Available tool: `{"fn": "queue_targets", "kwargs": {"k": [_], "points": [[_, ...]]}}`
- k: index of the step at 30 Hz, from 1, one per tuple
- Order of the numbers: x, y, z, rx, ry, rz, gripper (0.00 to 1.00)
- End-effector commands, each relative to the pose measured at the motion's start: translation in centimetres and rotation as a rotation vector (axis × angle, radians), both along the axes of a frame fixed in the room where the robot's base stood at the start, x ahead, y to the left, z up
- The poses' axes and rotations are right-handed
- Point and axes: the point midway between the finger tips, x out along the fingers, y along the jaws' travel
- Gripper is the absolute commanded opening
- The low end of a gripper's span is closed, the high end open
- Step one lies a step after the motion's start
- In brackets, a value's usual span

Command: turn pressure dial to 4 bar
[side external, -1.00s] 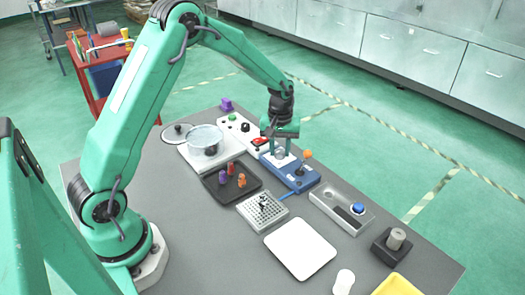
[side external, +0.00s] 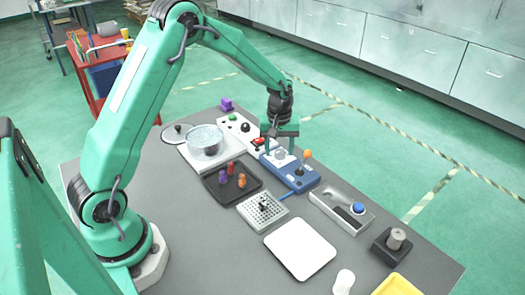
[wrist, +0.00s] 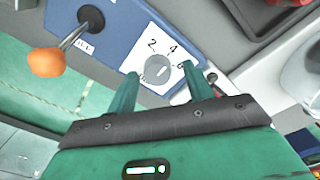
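The pressure dial (wrist: 157,69) is a round grey knob on a white plate of a blue panel (wrist: 112,25). The plate shows the numbers 2, 4 and 6. A pale pointer mark on the knob slants toward the upper right, on the side of the 4 and 6; I cannot tell exactly which it meets. My gripper (wrist: 160,78) is open, with its green fingers on either side of the dial and a visible gap to it. In the side view the dial (side external: 280,154) sits just below my gripper (side external: 280,147).
A lever with an orange ball (wrist: 47,62) stands on the same blue panel. A white control box with a red button (side external: 258,141) is close behind. A dark tray of coloured pegs (side external: 213,190), a perforated block (side external: 250,215) and a grey tray (side external: 325,208) lie nearby.

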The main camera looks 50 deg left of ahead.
Motion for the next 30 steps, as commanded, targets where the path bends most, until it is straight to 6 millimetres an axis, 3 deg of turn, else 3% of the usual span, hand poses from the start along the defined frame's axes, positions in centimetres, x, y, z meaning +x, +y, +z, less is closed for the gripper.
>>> {"fn": "queue_targets", "kwargs": {"k": [11, 24, 30], "points": [[0.0, -0.1, 1.1, 0.0, -0.003, -0.003, 0.52], [-0.2, -0.1, 6.4, 0.0, -0.003, -0.001, 0.52], [-0.3, -0.1, 7.7, 0.0, -0.001, 0.0, 0.52]]}}
